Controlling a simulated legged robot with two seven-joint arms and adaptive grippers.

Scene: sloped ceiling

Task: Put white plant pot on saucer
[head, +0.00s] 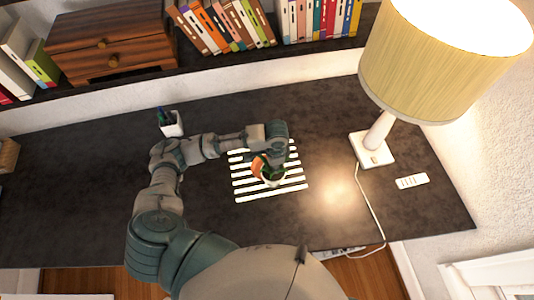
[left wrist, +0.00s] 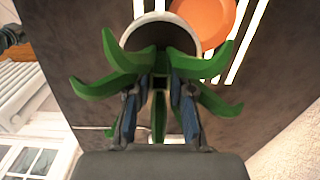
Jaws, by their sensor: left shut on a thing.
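The white plant pot (head: 273,182) holds a green plant (left wrist: 200,65) and is over the striped mat in the head view. The pot's white rim (left wrist: 190,22) also shows at the top of the left wrist view. The orange saucer (head: 257,163) lies on the mat, partly hidden behind the pot and gripper; it also shows beside the pot in the left wrist view (left wrist: 212,16). My left gripper (head: 273,158) is shut on the potted plant, its fingers (left wrist: 160,72) among the leaves. I cannot tell whether the pot touches the mat. My right gripper is out of view.
The striped mat (head: 270,192) lies on the dark desk (head: 75,190). A pen cup (head: 172,130) stands left of it. A lamp (head: 373,148), its cord and a white remote (head: 412,181) are to the right. A shelf of books and a drawer box (head: 110,45) run behind.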

